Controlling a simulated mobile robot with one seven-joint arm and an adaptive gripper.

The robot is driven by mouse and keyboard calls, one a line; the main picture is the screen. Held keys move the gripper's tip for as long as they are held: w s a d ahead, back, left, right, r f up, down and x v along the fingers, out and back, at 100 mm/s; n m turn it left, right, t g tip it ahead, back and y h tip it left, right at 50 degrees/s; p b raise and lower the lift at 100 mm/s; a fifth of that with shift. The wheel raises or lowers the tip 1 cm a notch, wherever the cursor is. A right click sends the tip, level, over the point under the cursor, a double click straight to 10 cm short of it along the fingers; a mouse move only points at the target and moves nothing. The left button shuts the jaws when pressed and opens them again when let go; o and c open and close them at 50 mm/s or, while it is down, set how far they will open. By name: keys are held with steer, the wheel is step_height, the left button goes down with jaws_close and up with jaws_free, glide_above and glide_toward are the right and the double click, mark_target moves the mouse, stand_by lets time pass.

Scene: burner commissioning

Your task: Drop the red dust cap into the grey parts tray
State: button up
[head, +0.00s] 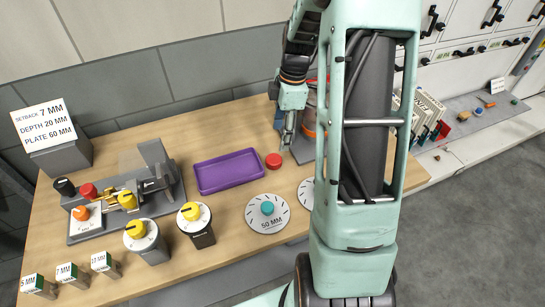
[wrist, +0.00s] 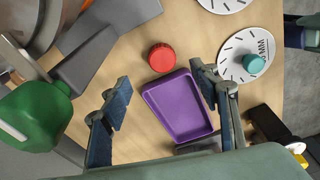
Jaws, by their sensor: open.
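The red dust cap (head: 273,161) lies on the wooden table just right of a shallow purple tray (head: 228,172). In the wrist view the cap (wrist: 162,57) sits beyond one end of the purple tray (wrist: 180,105), apart from it. The tray looks empty. I see no grey parts tray; the only tray in view is purple. My gripper (head: 287,140) hangs above the table near the cap. In the wrist view my gripper (wrist: 160,73) is open with nothing between its fingers, and the cap shows beyond the fingertips.
A grey fixture with coloured knobs (head: 124,197) stands left of the tray. Yellow-topped dials (head: 143,236) stand in front. A round 50 MM dial plate (head: 267,213) with a teal knob lies nearby. A green rounded object (wrist: 36,115) shows at the wrist view's left.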

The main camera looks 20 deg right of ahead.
glide_above(274, 158)
steer(key=d, duration=0.1)
steer(key=f, duration=0.4)
steer(key=shift+s+d+f, duration=0.2)
steer(key=shift+s, duration=0.05)
steer(key=f+p, duration=0.1)
steer(key=f, duration=0.1)
steer(key=a+f, duration=0.1)
steer(key=f, duration=0.1)
steer(key=shift+w+a+f+p, duration=0.15)
steer(key=shift+f+p, duration=0.05)
steer(key=shift+p, duration=0.15)
steer(key=shift+f, duration=0.4)
steer(key=c, duration=1.1)
steer(key=shift+r, duration=0.2)
